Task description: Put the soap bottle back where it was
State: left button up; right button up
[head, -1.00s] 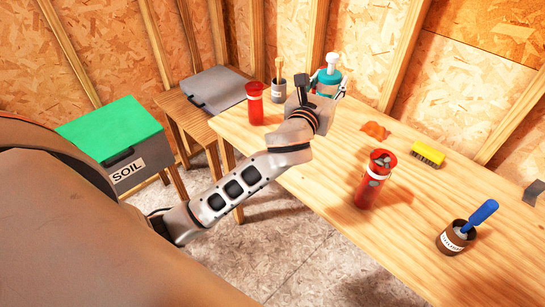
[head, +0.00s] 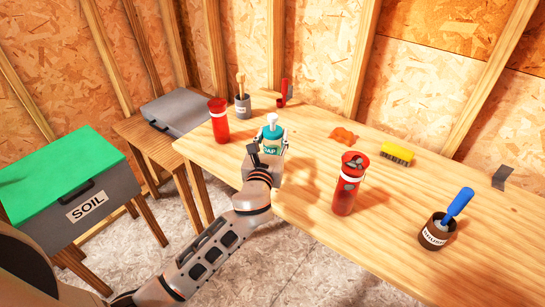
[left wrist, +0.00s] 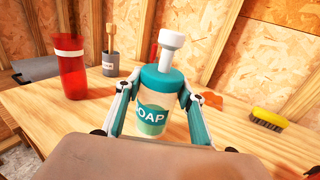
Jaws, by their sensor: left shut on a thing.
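The soap bottle (head: 271,136) has a teal collar, a white pump top and a teal label. My left gripper (head: 270,138) is shut around it, one finger on each side. In the left wrist view the bottle (left wrist: 157,96) stands upright between the two fingers (left wrist: 160,105). It is over the near left part of the workbench (head: 310,195). I cannot tell whether its base touches the bench, as the gripper body hides it. My right gripper is not in view.
A red cup (head: 219,121) and a grey pot with a brush (head: 243,106) stand left of the bottle. A red container (head: 346,188), orange cloth (head: 343,136), yellow brush (head: 396,153) and dark pot (head: 434,233) are to the right. A soil box (head: 75,190) is at left.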

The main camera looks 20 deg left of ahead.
aim_at(273, 152)
pick_arm(q)
notch_tip(273, 152, down, 6)
jog(key=shift+r+b, duration=0.1)
jog(key=shift+b, duration=0.9)
jog(key=shift+f, duration=0.25)
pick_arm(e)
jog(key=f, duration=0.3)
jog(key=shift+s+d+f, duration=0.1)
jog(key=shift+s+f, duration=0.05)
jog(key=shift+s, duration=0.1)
pick_arm(q)
jog(key=shift+f, duration=0.15)
jog(key=o, duration=1.2)
